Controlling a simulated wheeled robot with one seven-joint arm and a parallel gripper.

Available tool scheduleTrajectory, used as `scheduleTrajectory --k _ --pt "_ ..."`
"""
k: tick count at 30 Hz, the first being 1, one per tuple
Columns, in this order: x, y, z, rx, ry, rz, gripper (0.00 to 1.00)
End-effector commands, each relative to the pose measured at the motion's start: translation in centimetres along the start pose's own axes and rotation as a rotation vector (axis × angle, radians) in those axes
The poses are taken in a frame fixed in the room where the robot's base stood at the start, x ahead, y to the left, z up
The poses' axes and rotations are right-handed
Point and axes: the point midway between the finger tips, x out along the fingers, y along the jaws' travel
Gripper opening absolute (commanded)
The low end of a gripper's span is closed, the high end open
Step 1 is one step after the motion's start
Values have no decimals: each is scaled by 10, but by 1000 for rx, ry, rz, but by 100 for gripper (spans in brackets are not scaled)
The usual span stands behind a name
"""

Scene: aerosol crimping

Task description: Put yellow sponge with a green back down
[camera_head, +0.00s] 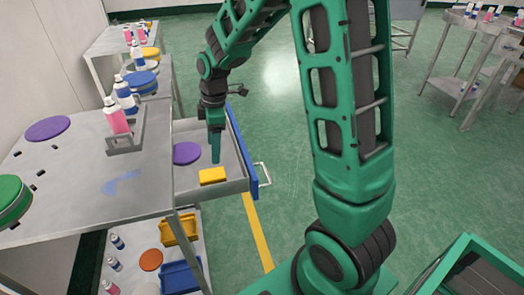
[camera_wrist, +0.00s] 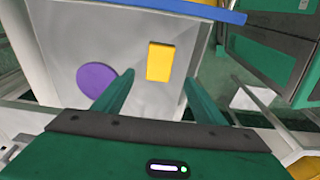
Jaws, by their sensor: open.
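The yellow sponge (camera_head: 213,176) lies in the open drawer (camera_head: 235,160) near its front, and its green back is not visible. In the wrist view the sponge (camera_wrist: 160,62) lies flat on the drawer floor, ahead of the fingers. My gripper (camera_head: 215,160) is over the drawer, just behind the sponge in the head view. The two green fingers in the wrist view (camera_wrist: 155,90) are spread apart with nothing between them. The sponge appears apart from both fingers.
A purple disc (camera_head: 187,153) lies in the drawer, left of the sponge. The drawer has a blue front (camera_head: 246,158) with a handle (camera_head: 263,175). Trays (camera_head: 178,232) sit on the lower shelf.

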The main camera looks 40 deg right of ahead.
Motion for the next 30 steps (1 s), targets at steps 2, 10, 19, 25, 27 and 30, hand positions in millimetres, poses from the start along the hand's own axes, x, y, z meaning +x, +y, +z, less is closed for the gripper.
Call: scheduleTrajectory --k 2,10,19,25,27,30 --pt "-1 0 1 7 -1 1 64" --pt "-46 -32 64 355 -43 33 64" --pt "-102 -124 164 1056 -85 81 64" --pt "-116 -193 207 1492 -88 98 64" --pt "-118 -212 216 1608 -88 99 64" --pt "-118 -232 224 1728 -87 98 64"
